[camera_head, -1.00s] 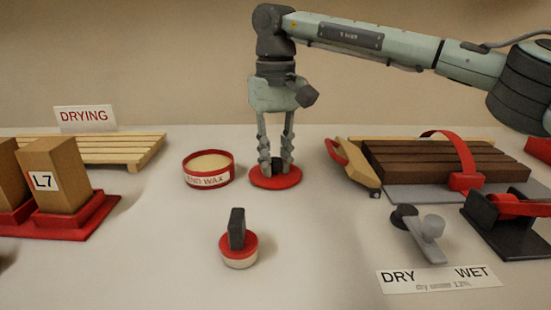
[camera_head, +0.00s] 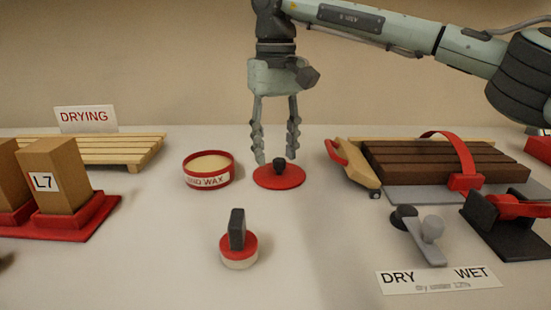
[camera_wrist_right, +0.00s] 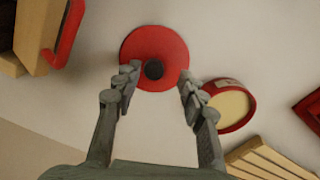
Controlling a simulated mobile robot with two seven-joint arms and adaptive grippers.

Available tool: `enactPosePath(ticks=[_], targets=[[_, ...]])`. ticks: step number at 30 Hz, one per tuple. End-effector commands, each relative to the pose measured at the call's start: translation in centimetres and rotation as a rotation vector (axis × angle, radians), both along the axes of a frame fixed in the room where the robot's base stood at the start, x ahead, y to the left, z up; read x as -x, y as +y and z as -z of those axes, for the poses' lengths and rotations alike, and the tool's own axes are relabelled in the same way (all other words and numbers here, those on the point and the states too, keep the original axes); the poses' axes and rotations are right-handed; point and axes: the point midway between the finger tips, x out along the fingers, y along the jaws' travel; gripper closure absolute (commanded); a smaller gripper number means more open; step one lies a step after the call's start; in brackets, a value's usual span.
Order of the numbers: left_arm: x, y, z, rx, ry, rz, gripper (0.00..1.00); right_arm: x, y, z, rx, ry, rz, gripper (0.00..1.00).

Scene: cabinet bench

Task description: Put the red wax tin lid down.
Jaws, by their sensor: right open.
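The red wax tin lid (camera_head: 279,177), a round disc with a dark knob, lies flat on the bench just right of the wax tin. The open wax tin (camera_head: 208,170) is red with pale wax inside and a "WAX" label. My right gripper (camera_head: 276,160) is open and empty above the lid, its fingers on either side of the knob and apart from it. In the right wrist view the lid (camera_wrist_right: 155,57) shows beyond the spread fingertips, with the tin (camera_wrist_right: 229,105) to its right. My left gripper is not in view.
A red-topped pad with a dark handle (camera_head: 238,245) stands in front. A wooden-handled tool (camera_head: 354,166) and dark boards (camera_head: 440,161) are at right. A block marked L7 (camera_head: 55,177) stands in a red tray at left. The bench's front middle is mostly clear.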

Motion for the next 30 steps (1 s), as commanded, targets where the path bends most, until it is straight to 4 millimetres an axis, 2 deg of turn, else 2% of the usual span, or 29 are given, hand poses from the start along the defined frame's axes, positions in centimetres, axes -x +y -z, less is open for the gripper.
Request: enactPosePath(ticks=[1,6,12,18,30], targets=[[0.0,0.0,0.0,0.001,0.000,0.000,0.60,0.0,0.1,-1.4,-0.002,-0.004,0.000,0.59],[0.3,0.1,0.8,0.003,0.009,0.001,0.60,0.0,0.1,-5.2,-0.002,-0.001,0.000,0.59],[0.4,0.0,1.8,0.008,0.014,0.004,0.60,0.0,0.0,-8.3,0.000,0.000,-0.001,0.59],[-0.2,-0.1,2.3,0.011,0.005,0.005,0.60,0.0,0.0,-9.4,0.000,0.000,-0.002,0.59],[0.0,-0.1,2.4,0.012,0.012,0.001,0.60,0.0,0.0,-9.3,0.000,0.001,-0.002,0.59]])
